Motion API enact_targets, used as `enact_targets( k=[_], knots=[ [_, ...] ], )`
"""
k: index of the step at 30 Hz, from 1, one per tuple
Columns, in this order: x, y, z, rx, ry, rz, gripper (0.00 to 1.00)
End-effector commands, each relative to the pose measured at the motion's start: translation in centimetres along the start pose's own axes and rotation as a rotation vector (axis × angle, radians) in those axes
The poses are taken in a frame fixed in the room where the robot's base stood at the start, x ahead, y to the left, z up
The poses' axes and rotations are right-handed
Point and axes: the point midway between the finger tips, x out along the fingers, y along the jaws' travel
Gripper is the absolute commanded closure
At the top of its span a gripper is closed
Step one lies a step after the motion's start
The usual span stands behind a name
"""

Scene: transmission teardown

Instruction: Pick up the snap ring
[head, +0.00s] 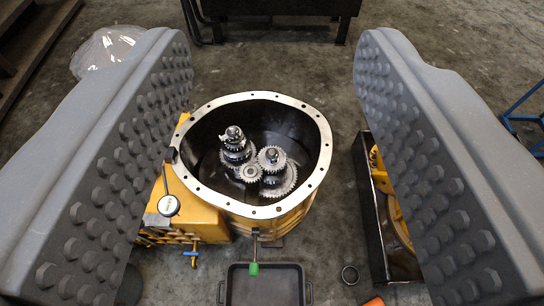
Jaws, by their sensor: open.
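My gripper (271,75) is open, with its two grey studded fingers spread wide at the left and right of the head view. Nothing is held between them. No snap ring is clearly distinguishable on the shafts at this size.
A black tray (264,268) with side handles sits in front of the housing. A round gauge (168,205) is at the housing's left. A dark open box (376,215) with yellow parts stands at right, partly hidden by the right finger. Bare floor lies behind the housing.

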Motion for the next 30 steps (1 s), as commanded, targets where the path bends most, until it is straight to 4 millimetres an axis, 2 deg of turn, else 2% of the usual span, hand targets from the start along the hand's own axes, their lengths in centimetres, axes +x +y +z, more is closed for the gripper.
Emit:
enact_targets(
  k=[5, 14, 23, 30],
  knots=[
    [2.6, 0.0, 0.6, -0.006, -0.039, -0.005, 0.53],
    [10.4, 0.5, 3.4, -0.021, -0.157, -0.022, 0.53],
    [18.0, 0.5, 7.4, -0.037, -0.274, -0.04, 0.53],
    [23.7, 0.6, 11.7, -0.05, -0.373, -0.054, 0.53]
  ],
)
